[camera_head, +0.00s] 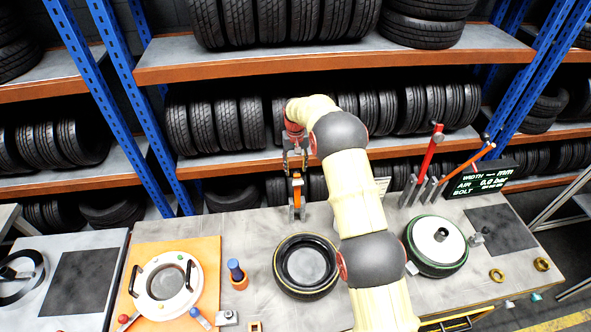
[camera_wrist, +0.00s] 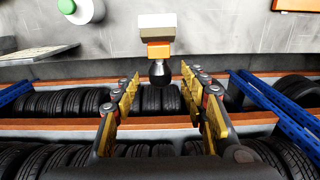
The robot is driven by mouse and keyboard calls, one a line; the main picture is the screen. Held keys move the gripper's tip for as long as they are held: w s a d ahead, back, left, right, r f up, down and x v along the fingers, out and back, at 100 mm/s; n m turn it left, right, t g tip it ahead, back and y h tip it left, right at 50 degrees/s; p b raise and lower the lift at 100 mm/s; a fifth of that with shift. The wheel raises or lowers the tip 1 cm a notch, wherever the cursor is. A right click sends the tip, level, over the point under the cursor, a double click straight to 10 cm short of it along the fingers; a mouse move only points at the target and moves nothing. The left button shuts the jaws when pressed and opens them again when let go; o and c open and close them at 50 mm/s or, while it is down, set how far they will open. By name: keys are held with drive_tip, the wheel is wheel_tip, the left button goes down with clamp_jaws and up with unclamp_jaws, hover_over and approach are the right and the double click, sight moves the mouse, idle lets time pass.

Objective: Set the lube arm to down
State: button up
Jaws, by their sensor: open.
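A small upright stand (camera_head: 297,192) with an orange part and grey sides, perhaps the lube arm, stands at the back edge of the workbench, directly below my gripper (camera_head: 295,160). My gripper (camera_wrist: 160,85) is open, with one yellow-padded finger on each side of the knob's line. The knob appears between or just beyond the fingertips; contact is not clear. My arm hides part of the bench.
On the bench (camera_head: 225,215) are a white ring on an orange plate (camera_head: 205,245), a tyre (camera_head: 305,265), a green-rimmed wheel (camera_head: 437,245), and a red post (camera_head: 427,160) beside an orange lever (camera_head: 465,162). Tyre shelves (camera_head: 330,58) stand behind the bench, with blue uprights.

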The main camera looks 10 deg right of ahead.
sight(297, 190)
drive_tip(key=shift+f+p, duration=0.35)
drive_tip(key=shift+f, duration=1.1)
drive_tip(key=shift+c, duration=0.7)
clamp_jaws()
